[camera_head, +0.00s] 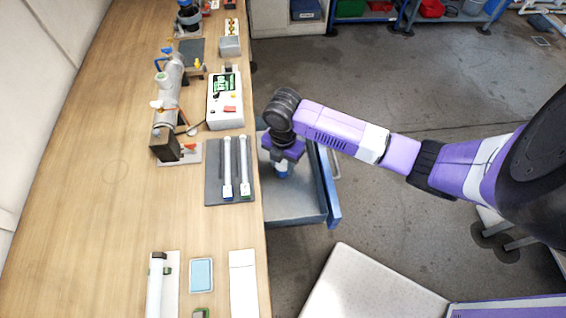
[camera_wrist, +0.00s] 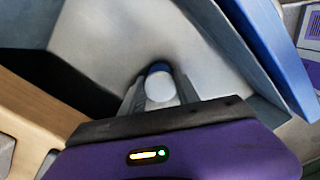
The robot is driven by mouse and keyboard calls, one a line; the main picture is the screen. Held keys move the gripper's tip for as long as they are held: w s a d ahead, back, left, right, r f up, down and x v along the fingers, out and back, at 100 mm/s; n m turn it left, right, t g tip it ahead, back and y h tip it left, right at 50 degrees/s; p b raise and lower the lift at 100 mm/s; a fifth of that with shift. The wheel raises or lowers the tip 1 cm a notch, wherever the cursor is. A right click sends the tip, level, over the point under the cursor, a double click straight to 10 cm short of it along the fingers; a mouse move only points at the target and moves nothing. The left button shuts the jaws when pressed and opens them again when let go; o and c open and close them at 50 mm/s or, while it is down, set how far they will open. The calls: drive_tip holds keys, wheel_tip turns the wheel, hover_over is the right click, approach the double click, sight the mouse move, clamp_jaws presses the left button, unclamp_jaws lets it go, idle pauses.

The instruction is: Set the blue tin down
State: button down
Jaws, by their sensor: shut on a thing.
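The blue tin (camera_wrist: 159,69) shows in the wrist view between the two fingers, with a pale round top and a blue side beyond it. My gripper (camera_wrist: 158,92) is shut on it, one finger on each side. In the head view the tin (camera_head: 282,169) is a small blue and white patch below my gripper (camera_head: 283,160), inside the open drawer (camera_head: 296,208). Most of the tin is hidden by the gripper there. The drawer has a grey floor and a blue front. I cannot tell whether the tin touches the drawer floor.
The wooden bench (camera_head: 100,220) runs along the left of the drawer. A dark mat with two white tubes (camera_head: 227,168) lies near the bench edge, and a white control box (camera_head: 225,102) stands behind it. The drawer's front part is bare.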

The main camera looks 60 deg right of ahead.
sight(283, 164)
drive_tip(key=shift+f, duration=0.25)
drive_tip(key=shift+f, duration=0.15)
drive_tip(key=c, duration=0.9)
unclamp_jaws()
wheel_tip(283, 164, up, 12)
drive_tip(key=b, duration=0.2)
drive_tip(key=shift+r, duration=0.2)
